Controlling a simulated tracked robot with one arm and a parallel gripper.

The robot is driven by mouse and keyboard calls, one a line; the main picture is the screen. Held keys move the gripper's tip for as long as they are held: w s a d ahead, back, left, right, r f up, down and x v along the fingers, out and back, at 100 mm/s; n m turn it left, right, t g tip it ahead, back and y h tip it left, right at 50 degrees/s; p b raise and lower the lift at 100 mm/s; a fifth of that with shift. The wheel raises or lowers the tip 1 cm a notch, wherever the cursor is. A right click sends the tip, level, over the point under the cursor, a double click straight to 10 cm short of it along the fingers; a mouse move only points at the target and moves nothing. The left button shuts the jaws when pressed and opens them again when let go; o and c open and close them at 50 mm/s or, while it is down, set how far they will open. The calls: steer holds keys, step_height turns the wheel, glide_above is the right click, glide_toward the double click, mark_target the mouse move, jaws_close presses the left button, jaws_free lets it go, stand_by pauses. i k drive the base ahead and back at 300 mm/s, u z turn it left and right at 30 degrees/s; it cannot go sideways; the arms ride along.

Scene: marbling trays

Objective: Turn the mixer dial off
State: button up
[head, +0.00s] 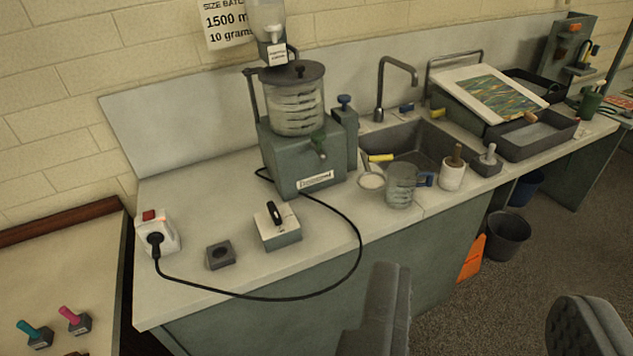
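The mixer (283,160) is a grey-green machine with a clear lidded vessel (296,108), standing on the counter against the wall. In front of it sits a small box (279,236) with a pale top and a black upright dial knob (274,213). I cannot read any marks around the knob. My gripper (485,285) is open and empty, its two dark fingers wide apart at the bottom right. It is to the right of the dial box and nearer the camera, well apart from it.
A black cable (362,240) loops over the counter front from a plug in the white socket box (157,232). A small dark block (221,255) sits left of the dial box. A clear jug (401,186) and the sink (425,144) are to the right.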

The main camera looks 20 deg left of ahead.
mark_target(273, 211)
steer(key=u, duration=0.2)
steer(key=i, duration=0.95)
steer(key=u, duration=0.75)
steer(key=i, duration=0.35)
steer(key=u, duration=0.35)
